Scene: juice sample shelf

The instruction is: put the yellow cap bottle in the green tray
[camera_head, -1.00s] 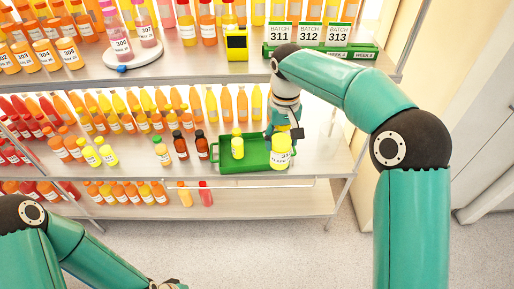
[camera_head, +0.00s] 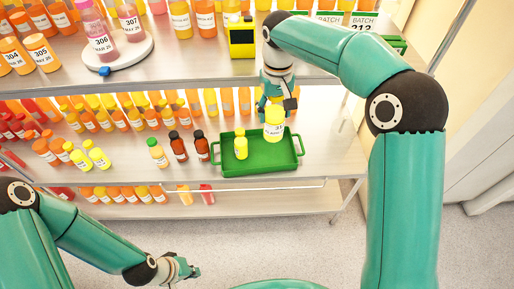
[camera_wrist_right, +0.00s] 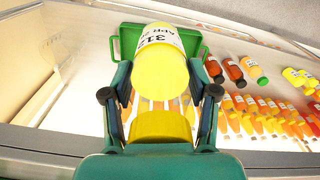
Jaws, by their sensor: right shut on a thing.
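The yellow cap bottle (camera_wrist_right: 160,60), with yellow contents and a white label, is held by my right gripper (camera_wrist_right: 160,95), whose fingers close on both sides near its yellow cap (camera_wrist_right: 161,127). In the head view the held bottle (camera_head: 274,128) overlaps the back right part of the green tray (camera_head: 285,163) and looks raised above it. The tray is on the middle shelf and also shows behind the bottle in the wrist view (camera_wrist_right: 127,40). A smaller yellow bottle (camera_head: 241,149) stands in the tray's left part. My left gripper (camera_head: 190,270) is low, away from the shelves; its finger opening is unclear.
Two dark bottles (camera_head: 178,148) and an orange bottle with a green cap (camera_head: 157,155) stand left of the tray. The upper shelf (camera_head: 190,70) carries a round white stand (camera_head: 118,53) and a yellow box (camera_head: 242,40). Bare shelf lies right of the tray.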

